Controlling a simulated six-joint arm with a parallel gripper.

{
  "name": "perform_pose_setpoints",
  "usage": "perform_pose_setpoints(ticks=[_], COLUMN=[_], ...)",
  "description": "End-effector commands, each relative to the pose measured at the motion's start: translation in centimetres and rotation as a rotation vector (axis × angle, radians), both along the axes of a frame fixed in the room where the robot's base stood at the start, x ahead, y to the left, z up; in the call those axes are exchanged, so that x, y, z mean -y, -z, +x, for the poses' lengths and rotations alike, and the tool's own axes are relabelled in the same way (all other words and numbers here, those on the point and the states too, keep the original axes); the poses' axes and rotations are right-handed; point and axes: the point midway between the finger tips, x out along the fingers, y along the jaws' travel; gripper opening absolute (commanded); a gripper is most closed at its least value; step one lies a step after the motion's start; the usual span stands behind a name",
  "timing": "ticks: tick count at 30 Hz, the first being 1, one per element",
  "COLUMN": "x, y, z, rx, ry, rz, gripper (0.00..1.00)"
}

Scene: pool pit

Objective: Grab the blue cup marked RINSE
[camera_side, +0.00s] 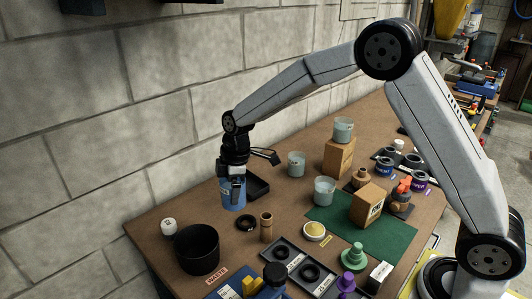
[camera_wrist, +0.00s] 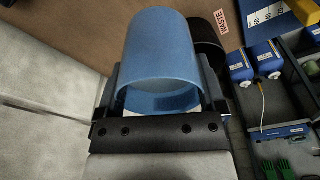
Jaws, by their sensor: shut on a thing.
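A blue cup (camera_side: 233,194) stands upright at the left part of the brown table, near the block wall. My gripper (camera_side: 235,183) is above it with its fingers down around it, shut on it. In the wrist view the blue cup (camera_wrist: 163,50) fills the middle, its open mouth toward the camera, with a finger of my gripper (camera_wrist: 163,95) on each side. No RINSE mark can be read on the cup in either view. From the side view I cannot tell whether its base touches the table.
A black bin (camera_side: 197,249) by a WASTE label (camera_side: 217,275) stands in front of the cup. A black tray (camera_side: 257,187) lies just behind it, and a black ring (camera_side: 246,222) and brown cylinder (camera_side: 266,227) are near. Grey cups (camera_side: 296,164) and boxes stand to the right.

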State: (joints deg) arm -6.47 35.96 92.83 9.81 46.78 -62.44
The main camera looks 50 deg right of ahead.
Motion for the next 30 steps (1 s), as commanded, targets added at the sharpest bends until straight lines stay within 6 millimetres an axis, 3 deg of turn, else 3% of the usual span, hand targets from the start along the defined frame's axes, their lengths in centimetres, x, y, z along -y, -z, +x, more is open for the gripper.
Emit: perform_pose_setpoints(ticks=[10,30], x=[0.3,0.4], y=[-1.2,-1.3], z=[-2.5,-2.8], rx=[0.001,0.001], ry=[0.0,0.0], rz=[0.0,0.0], gripper=[0.2,0.2])
